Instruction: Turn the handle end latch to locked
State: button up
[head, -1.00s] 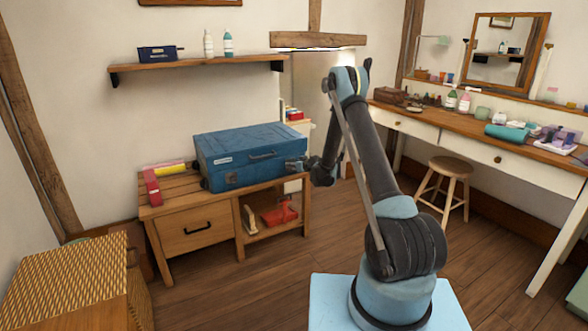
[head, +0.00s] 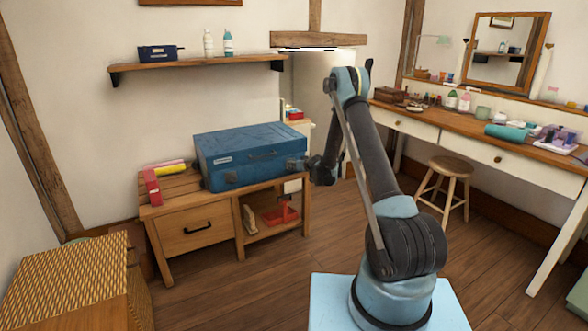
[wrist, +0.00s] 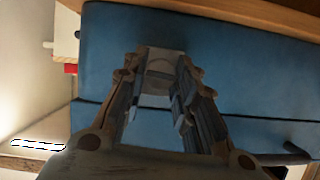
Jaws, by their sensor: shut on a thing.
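My gripper (head: 303,164) is at the right end of the case in the head view. In the wrist view, my gripper (wrist: 160,80) has its fingers on either side of a small grey latch (wrist: 158,68) across the case's seam, and is shut on it. The fingers partly cover the latch, so I cannot tell its exact turn. The latch is too small to make out in the head view.
A wall shelf (head: 200,64) with bottles and a small blue box hangs above the case. Red and yellow items (head: 152,186) lie left of it on the bench. A stool (head: 447,183) and a long dressing table (head: 470,133) stand to the right.

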jog(key=shift+w+d+f+m+g+y, duration=0.1)
jog(key=shift+d+f+m+g+y, duration=0.1)
jog(key=shift+m+y, duration=1.45)
jog(key=shift+w+d+f+m+g+y, duration=0.2)
jog(key=shift+m+y, duration=0.5)
jog(key=shift+m, duration=1.9)
jog(key=shift+w+d+f+m+g+y, duration=0.1)
jog(key=shift+d+m+y, duration=0.1)
jog(key=shift+m+y, duration=1.45)
jog(key=shift+m+h, duration=0.5)
jog(key=shift+m, duration=0.2)
jog(key=o, duration=1)
jog(key=shift+o, duration=0.2)
jog(key=shift+s+a, duration=0.1)
